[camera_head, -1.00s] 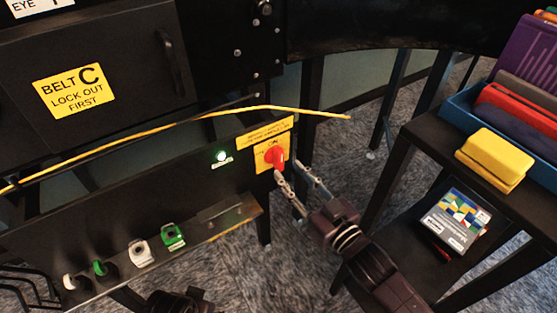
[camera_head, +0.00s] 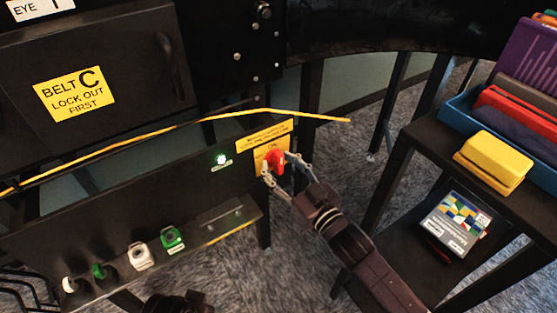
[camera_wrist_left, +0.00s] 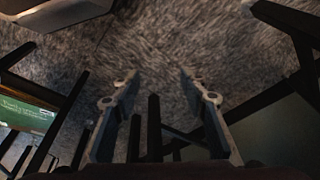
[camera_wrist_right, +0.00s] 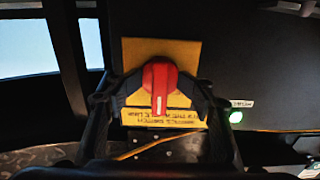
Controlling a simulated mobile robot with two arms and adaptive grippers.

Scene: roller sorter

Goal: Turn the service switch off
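The service switch is a red knob (camera_head: 275,160) on a yellow plate (camera_head: 259,150) at the right end of the black panel. The word ON shows above the knob in the head view. The right wrist view shows the knob (camera_wrist_right: 160,85) with its white mark upright in that picture. My right gripper (camera_head: 278,168) is open, one finger on each side of the knob. I cannot tell whether the fingers touch it. The right wrist view also shows its fingers (camera_wrist_right: 160,98) around the knob. My left gripper (camera_wrist_left: 158,75) is open and empty above the floor.
A lit green lamp (camera_head: 221,159) sits left of the switch. Several plugs and sockets, one a green socket (camera_head: 173,239), line the lower ledge. A yellow cable (camera_head: 200,117) runs above the panel. A black shelf (camera_head: 428,128) with a blue bin (camera_head: 462,108) stands right.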

